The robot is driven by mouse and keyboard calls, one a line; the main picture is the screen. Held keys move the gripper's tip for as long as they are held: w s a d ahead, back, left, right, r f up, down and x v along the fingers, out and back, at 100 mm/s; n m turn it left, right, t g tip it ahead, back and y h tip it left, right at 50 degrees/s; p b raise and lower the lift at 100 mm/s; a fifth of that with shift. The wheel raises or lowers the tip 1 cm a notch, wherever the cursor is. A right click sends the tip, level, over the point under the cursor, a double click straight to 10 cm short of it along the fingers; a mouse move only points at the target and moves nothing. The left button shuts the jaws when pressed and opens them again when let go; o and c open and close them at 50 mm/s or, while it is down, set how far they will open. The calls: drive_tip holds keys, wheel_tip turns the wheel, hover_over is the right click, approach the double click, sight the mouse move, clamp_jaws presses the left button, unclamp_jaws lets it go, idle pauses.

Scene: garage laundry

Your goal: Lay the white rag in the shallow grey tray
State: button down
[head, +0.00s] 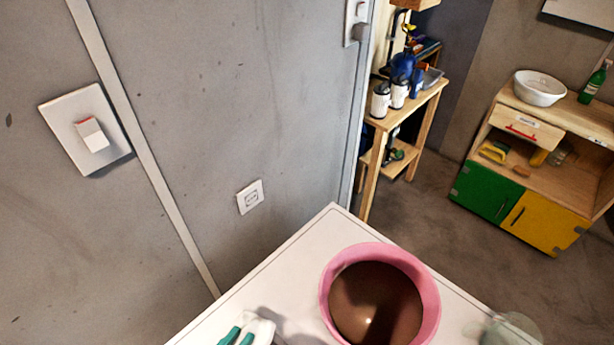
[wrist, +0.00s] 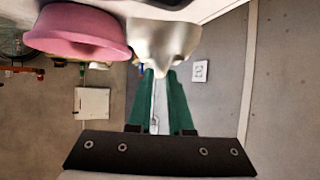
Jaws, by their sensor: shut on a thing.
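My gripper (head: 238,336) shows its green fingertips at the bottom edge of the head view, over the white top. It is shut on the white rag (head: 262,329), most of which is cut off there. In the wrist view the green fingers (wrist: 160,74) pinch the rag (wrist: 165,42), which bulges out beyond their tips. I cannot make out the shallow grey tray for certain. A small greyish container (head: 432,77) stands on the wooden shelf, but I cannot tell whether it is the tray.
A pink bowl (head: 432,290) with a dark brown inside stands on the white top (head: 330,232), right of my gripper. A pale see-through thing (head: 512,328) is at the right edge. Cans (head: 380,101) crowd the shelf. A white basin (head: 540,88) sits on the far cabinet.

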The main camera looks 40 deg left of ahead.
drive_tip(key=s+f, duration=0.1)
drive_tip(key=f, duration=0.1)
drive_tip(key=s+d+f, duration=0.1)
drive_tip(key=f, duration=0.2)
drive_tip(key=s+d+f, duration=0.1)
drive_tip(key=s+f, duration=0.1)
drive_tip(key=f, duration=0.1)
drive_tip(key=shift+f, duration=0.25)
drive_tip(key=shift+f, duration=0.2)
drive_tip(key=c, duration=0.8)
unclamp_jaws()
drive_tip(key=shift+r, duration=0.1)
